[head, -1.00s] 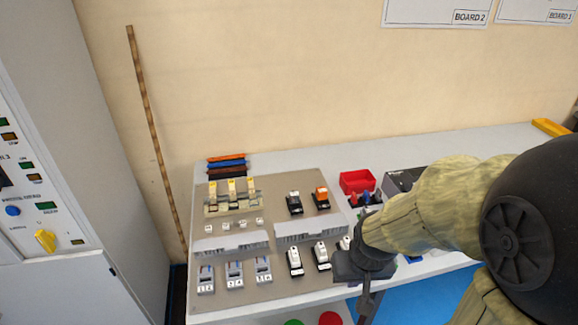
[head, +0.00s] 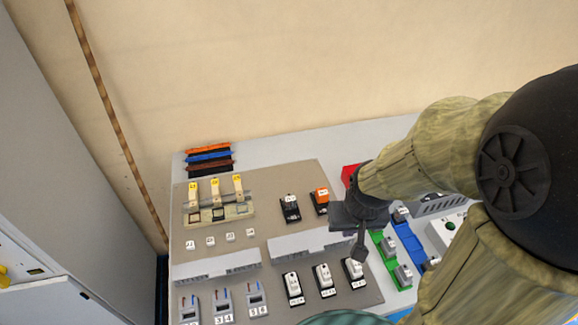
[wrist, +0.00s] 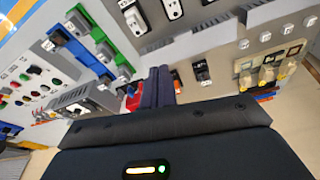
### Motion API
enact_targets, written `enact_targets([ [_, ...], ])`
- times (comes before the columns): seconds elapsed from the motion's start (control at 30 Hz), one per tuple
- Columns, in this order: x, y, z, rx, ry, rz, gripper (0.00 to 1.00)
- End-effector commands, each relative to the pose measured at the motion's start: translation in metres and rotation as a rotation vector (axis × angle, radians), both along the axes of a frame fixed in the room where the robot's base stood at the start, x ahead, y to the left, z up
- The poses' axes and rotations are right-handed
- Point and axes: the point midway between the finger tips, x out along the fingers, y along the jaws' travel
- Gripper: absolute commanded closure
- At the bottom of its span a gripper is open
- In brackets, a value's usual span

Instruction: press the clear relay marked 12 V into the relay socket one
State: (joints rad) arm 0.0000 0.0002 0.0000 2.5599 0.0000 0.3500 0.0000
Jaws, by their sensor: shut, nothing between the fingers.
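My gripper (head: 360,248) hangs over the right part of the grey board, its fingers closed together and empty. In the wrist view its dark fingers (wrist: 159,86) point away, clear of the parts beyond. Small greyish blocks sit on green and blue strips right of the board; one block (head: 389,246) is on a green strip (head: 376,238). I cannot read a 12 V mark on any. On the board stand a black holder (head: 290,208) with a white label and another with an orange top (head: 320,197). I cannot tell which part is relay socket one.
The grey board (head: 265,225) also bears slotted grey ducts (head: 218,267), yellow-tagged parts (head: 216,191) and white-topped black units (head: 323,277). A red tray (head: 349,172) is mostly hidden behind my arm. Coloured bars (head: 209,158) lie at the back left.

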Motion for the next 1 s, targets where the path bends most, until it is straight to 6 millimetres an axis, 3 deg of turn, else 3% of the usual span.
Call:
enact_targets([
  [0.4,0.0,0.0,0.0,0.0,0.0,0.0,1.0],
  [0.57,0.011,0.003,0.004,-0.006,0.012,0.016,1.0],
  [0.8,0.071,0.018,0.012,-0.031,0.07,0.108,1.0],
  [1.0,0.129,0.044,0.002,-0.046,0.128,0.199,1.0],
])
